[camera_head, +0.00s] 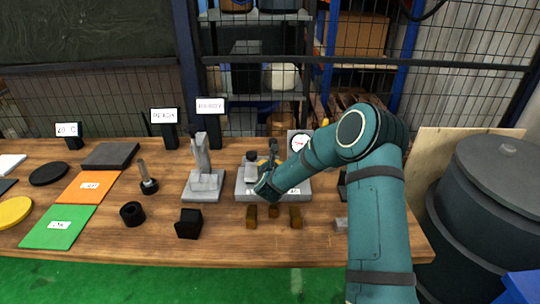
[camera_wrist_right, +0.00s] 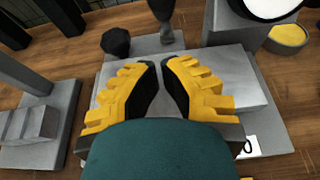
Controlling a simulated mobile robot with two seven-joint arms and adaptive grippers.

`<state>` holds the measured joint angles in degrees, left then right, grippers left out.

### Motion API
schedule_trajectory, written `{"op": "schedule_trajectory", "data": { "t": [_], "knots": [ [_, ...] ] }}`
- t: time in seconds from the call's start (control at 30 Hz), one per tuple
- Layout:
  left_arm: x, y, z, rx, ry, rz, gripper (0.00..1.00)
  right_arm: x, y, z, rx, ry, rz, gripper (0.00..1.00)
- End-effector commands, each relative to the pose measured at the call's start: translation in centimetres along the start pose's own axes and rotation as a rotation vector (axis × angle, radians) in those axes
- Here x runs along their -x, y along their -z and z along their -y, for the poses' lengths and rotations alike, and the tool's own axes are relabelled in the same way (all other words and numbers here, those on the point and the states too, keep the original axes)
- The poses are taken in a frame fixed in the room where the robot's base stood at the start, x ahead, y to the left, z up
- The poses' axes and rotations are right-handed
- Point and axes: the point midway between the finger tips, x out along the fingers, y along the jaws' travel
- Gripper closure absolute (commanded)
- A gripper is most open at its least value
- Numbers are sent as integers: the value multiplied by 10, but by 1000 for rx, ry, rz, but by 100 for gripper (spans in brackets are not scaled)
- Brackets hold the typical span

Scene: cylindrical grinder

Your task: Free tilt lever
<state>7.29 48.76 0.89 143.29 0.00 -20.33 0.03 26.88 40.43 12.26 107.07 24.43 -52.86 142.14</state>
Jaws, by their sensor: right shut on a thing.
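The grey fixture (camera_head: 300,188) stands at the middle of the wooden table. A dark upright lever (camera_head: 273,148), which I take for the tilt lever, rises from it; in the right wrist view its dark shaft (camera_wrist_right: 162,12) stands just past my fingertips. My right gripper (camera_head: 268,165) is low over the fixture, its yellow fingers (camera_wrist_right: 161,68) drawn close together. The contact between pads and lever is largely hidden by the fingers. A black knob (camera_wrist_right: 116,41) sits left of the fingertips. My left gripper is out of view.
A round dial gauge (camera_head: 301,142) stands close behind and right of the gripper. A grey stand (camera_head: 203,183) is to the left. Small brown blocks (camera_head: 251,216) and a black block (camera_head: 188,223) lie in front. Orange (camera_head: 88,187) and green (camera_head: 58,227) mats lie farther left.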

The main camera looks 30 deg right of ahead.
Motion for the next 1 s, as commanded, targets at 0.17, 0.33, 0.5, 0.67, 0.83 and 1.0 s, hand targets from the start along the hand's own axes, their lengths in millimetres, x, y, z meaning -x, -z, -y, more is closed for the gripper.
{"op": "schedule_trajectory", "data": {
  "t": [0.17,0.33,0.5,0.67,0.83,1.0],
  "knots": [
    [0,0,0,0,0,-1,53,-26,-12,-1,0,0,5,100],
    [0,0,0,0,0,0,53,-39,-24,0,1,0,1,100],
    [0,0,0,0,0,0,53,-43,-28,0,1,-1,1,100],
    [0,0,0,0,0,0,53,-43,-28,0,1,-1,0,100],
    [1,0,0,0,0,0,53,-43,-29,0,1,-1,-1,100],
    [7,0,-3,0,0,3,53,-41,-32,2,0,1,-23,100]
  ]
}}
